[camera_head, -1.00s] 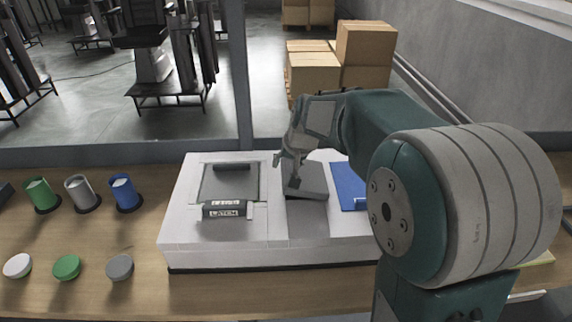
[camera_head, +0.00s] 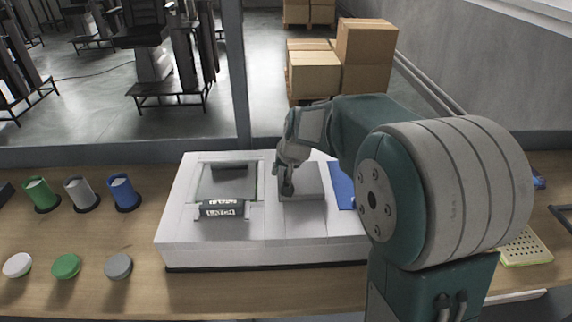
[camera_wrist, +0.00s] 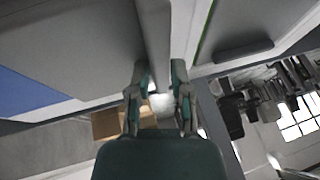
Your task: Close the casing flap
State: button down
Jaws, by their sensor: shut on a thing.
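The casing (camera_head: 215,256) is a white box on the wooden bench. A plain grey panel (camera_head: 308,182), which looks like the casing flap, shows in the middle of its top. My gripper (camera_head: 286,188) is at the panel's left edge, pointing down. In the wrist view my gripper (camera_wrist: 160,85) has its fingers on either side of a narrow grey edge and is shut on it. The broad grey panel (camera_wrist: 75,45) lies left of that edge. I cannot tell exactly how far the panel is tilted. My arm hides the casing's right part.
Left on the casing is a dark recessed panel with a handle and a latch block (camera_head: 221,208) marked LATCH. A blue panel (camera_head: 341,184) lies right of the grey one. Green, grey and blue cups (camera_head: 122,192) and several round caps (camera_head: 67,266) stand left on the bench.

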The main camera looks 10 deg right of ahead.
jog(key=shift+s+a+f, duration=0.1)
jog(key=shift+f, duration=0.25)
jog(key=c, duration=0.6)
grip_release()
jog(key=shift+a+f, duration=0.1)
jog(key=shift+a, duration=0.15)
jog(key=shift+f, duration=0.1)
jog(key=shift+r, duration=0.25)
jog(key=shift+d+r, duration=0.2)
jog(key=shift+r, duration=0.15)
jog(key=v, duration=1.1)
